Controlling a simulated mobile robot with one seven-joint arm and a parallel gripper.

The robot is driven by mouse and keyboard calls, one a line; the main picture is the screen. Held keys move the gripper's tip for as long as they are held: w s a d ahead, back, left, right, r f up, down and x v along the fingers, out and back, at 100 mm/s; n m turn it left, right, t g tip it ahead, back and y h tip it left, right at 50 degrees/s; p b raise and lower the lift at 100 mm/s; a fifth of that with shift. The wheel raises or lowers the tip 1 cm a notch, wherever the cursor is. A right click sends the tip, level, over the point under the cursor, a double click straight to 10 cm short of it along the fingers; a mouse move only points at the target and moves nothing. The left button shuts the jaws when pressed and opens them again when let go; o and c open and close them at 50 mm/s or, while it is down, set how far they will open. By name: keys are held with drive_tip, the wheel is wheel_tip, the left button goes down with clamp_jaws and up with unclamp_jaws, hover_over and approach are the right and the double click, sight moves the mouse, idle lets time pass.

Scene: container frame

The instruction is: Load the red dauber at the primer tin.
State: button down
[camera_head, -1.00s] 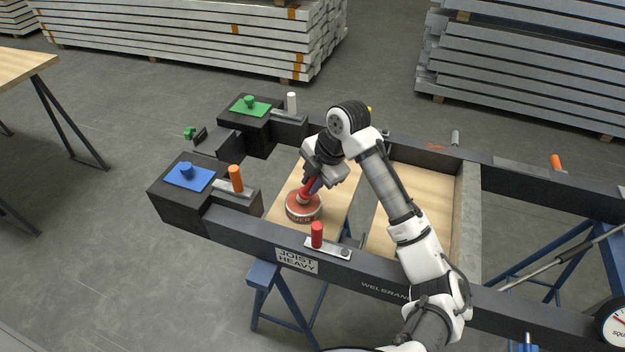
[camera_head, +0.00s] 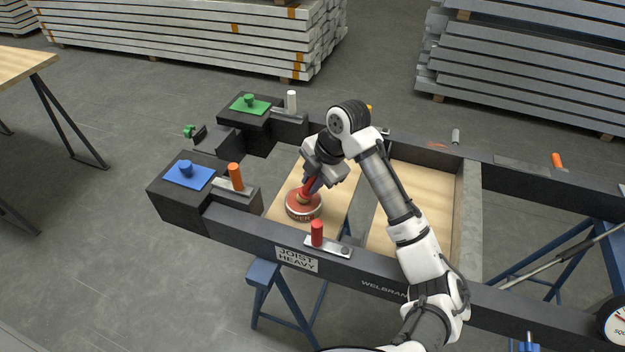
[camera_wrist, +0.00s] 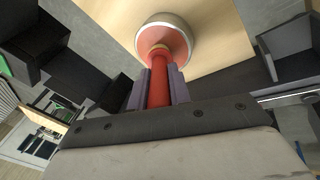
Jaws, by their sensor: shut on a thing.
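The primer tin (camera_head: 304,212) is a round, reddish tin standing on a pale wooden board inside the dark frame; it also shows in the wrist view (camera_wrist: 180,28). My gripper (camera_head: 312,185) is over the tin, shut on the red dauber (camera_wrist: 160,82). I cannot tell how deep the head sits in the tin.
A red peg (camera_head: 317,234) stands on the near rail beside the tin. An orange peg (camera_head: 236,178) and a blue-knobbed plate (camera_head: 189,176) are at the left, with a green-knobbed plate (camera_head: 249,105) and white peg (camera_head: 292,101) behind. The second wooden board (camera_head: 405,210) looks clear.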

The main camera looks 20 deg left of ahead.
idle(0.6)
drive_tip(key=shift+r+p, duration=2.5)
drive_tip(key=shift+r, duration=0.95)
drive_tip(key=shift+f, duration=0.1)
drive_tip(key=shift+f+b, duration=2.45)
drive_tip(key=shift+f, duration=0.9)
